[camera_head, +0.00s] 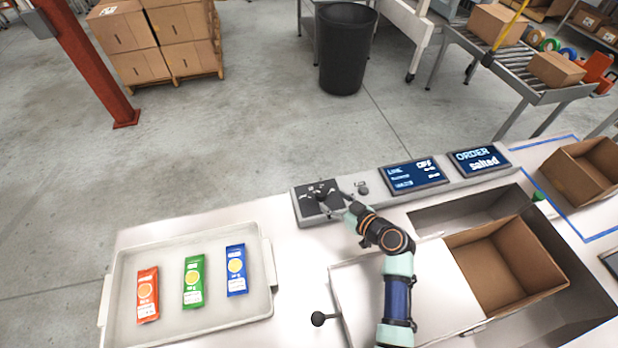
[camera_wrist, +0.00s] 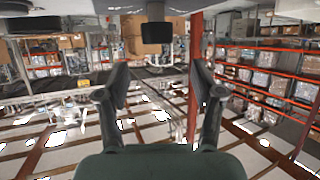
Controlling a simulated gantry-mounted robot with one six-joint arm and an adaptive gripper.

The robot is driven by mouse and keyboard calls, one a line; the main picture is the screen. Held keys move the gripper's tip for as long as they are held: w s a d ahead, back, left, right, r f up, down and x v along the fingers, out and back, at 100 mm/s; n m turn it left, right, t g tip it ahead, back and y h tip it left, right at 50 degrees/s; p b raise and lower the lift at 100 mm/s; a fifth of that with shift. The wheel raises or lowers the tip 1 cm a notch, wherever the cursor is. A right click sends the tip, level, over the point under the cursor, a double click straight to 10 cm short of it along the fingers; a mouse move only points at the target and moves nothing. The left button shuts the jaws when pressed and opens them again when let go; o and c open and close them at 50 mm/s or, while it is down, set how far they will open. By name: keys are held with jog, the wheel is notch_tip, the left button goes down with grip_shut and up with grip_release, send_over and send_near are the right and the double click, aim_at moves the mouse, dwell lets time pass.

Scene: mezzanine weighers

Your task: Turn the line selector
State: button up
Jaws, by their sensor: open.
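The line selector (camera_head: 318,190) is a dark knob on a dark square plate at the left end of the grey control panel. My gripper (camera_head: 335,195) is at this plate, with its fingers close to the knob and partly covering it. In the wrist view my gripper (camera_wrist: 160,74) is open, with a clear gap between its fingers. A dark blocky piece (camera_wrist: 153,40), perhaps the selector's knob, shows ahead between the fingertips. Contact with the knob cannot be told. The panel's line screen (camera_head: 414,174) reads OFF, and the order screen (camera_head: 476,161) reads salted.
A pale tray (camera_head: 215,308) holds red (camera_head: 148,294), green (camera_head: 194,281) and blue (camera_head: 236,270) packets. An open carton (camera_head: 500,262) sits in a recess at right. A small round button (camera_head: 363,189) is beside the selector. A black-ball lever (camera_head: 318,319) stands near the front.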

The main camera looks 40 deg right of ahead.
aim_at(322, 193)
jog(key=b+x, duration=0.1)
jog(key=x, duration=0.3)
jog(key=b+x, duration=0.1)
jog(key=x, duration=0.2)
jog(key=shift+w+d+f, duration=0.2)
jog(key=shift+w+f, duration=0.1)
jog(key=shift+f, duration=0.1)
jog(key=c, duration=1.2)
jog(key=shift+o, duration=0.2)
